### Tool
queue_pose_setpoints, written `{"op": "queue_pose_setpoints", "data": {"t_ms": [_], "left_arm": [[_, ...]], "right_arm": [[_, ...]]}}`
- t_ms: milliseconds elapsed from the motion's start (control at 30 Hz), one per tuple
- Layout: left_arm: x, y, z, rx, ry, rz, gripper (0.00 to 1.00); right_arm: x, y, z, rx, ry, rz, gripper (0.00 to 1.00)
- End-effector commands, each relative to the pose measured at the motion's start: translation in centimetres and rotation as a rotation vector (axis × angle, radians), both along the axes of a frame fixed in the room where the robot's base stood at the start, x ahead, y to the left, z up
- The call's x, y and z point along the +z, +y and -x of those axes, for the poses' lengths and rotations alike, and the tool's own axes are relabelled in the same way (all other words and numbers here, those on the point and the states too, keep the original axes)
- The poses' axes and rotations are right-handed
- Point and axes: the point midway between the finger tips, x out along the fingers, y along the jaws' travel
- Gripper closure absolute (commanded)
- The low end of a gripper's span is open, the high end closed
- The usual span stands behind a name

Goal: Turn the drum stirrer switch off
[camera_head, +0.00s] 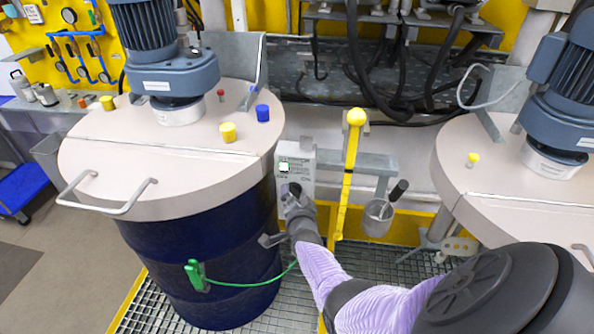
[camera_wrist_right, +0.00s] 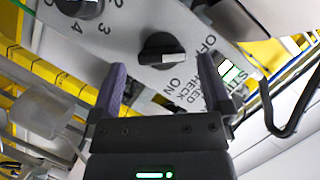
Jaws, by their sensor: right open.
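The switch box (camera_head: 296,160) is a light grey panel beside the dark blue drum (camera_head: 205,265). The labels OFF and ON are printed to the right of and below the knob; which one the pointer marks I cannot tell. My right gripper (camera_wrist_right: 162,68) is open, with one purple finger on each side of the knob, apparently apart from it. In the head view my right gripper (camera_head: 291,196) covers the lower part of the box. My left gripper is not in view.
A numbered knob (camera_wrist_right: 80,8) is close to the left finger. A green clamp (camera_head: 197,275) with a cable hangs on the drum. A second drum lid (camera_head: 480,160) is at right.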

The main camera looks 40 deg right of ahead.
Motion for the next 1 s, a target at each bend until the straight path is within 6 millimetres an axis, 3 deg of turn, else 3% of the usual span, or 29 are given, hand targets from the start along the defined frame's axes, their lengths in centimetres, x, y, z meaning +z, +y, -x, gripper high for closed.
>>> {"op": "queue_pose_setpoints", "data": {"t_ms": [33, 133, 333, 833, 933, 967, 1000], "left_arm": [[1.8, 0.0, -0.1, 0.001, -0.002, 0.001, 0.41], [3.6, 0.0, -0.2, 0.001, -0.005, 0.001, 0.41], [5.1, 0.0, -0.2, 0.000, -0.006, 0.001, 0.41], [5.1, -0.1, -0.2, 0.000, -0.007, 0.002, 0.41], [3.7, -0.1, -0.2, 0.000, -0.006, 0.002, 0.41], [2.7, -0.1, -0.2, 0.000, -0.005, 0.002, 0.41], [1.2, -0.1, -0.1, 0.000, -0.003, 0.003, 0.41]], "right_arm": [[1.2, 0.6, 0.9, 0.000, 0.002, -0.002, 0.00], [1.8, 2.0, 2.9, 0.001, 0.003, -0.002, 0.00], [2.3, 4.1, 6.0, 0.000, 0.002, -0.002, 0.00], [2.1, 4.5, 6.6, 0.001, 0.002, -0.001, 0.00], [-0.5, 5.5, 7.0, 0.052, 0.059, 0.016, 0.00], [-2.4, 6.3, 7.4, 0.091, 0.103, 0.028, 0.00], [-5.6, 7.6, 8.1, 0.159, 0.177, 0.050, 0.00]]}}
